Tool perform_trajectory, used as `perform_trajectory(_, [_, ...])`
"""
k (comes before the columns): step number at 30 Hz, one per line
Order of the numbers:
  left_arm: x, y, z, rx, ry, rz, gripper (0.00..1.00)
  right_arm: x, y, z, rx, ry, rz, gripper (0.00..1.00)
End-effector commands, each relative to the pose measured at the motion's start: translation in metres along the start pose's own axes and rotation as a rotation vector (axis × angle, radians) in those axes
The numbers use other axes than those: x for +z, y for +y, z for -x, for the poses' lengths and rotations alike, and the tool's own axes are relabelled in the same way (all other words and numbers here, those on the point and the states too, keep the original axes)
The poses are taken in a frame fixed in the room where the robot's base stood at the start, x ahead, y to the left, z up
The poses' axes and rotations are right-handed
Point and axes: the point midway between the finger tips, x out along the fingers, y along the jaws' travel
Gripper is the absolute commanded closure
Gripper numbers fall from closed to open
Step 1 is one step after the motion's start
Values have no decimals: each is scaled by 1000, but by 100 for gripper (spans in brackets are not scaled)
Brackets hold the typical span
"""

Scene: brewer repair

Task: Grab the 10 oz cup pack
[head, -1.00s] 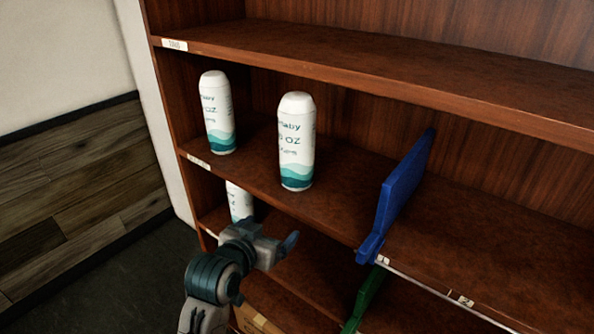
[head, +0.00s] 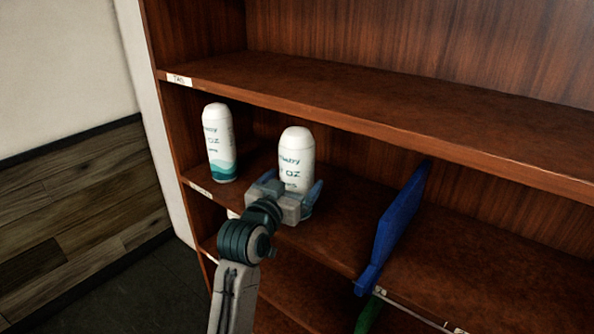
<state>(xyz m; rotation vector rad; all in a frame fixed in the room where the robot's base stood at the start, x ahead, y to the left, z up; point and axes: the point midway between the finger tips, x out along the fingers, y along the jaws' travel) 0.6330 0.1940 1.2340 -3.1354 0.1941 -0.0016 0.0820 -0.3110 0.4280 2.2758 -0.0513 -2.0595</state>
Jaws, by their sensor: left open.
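Two white cup packs with teal wave bands stand upright on the middle shelf (head: 345,225). One cup pack (head: 219,140) is at the left, and another cup pack (head: 296,155) is to its right. Their printing ends in "OZ", but the numbers are too small to read surely. My left gripper (head: 293,190) is open in front of the right pack and hides its lower part. The fingers show on either side of that pack's lower part; I cannot tell whether they touch it. My right gripper is not in view.
A blue divider (head: 398,225) stands on the shelf to the right, with a green divider (head: 368,315) below. The upper shelf (head: 380,110) overhangs the packs. The shelf between the right pack and the blue divider is clear.

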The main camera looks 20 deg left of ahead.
Motion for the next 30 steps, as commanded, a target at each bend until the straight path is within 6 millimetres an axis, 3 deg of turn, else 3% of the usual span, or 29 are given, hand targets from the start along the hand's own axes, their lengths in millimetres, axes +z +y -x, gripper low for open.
perform_trajectory(1, [-6,-1,-8,0,-3,-1,7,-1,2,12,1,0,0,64])
perform_trajectory(6, [-4,-1,-28,0,-2,0,7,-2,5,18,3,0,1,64])
perform_trajectory(15, [-1,-1,-31,0,0,0,7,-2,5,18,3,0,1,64])
perform_trajectory(24, [-1,-1,-31,0,-1,0,66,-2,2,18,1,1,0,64])
perform_trajectory(30, [-2,-1,-31,0,1,0,66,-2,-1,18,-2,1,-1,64])
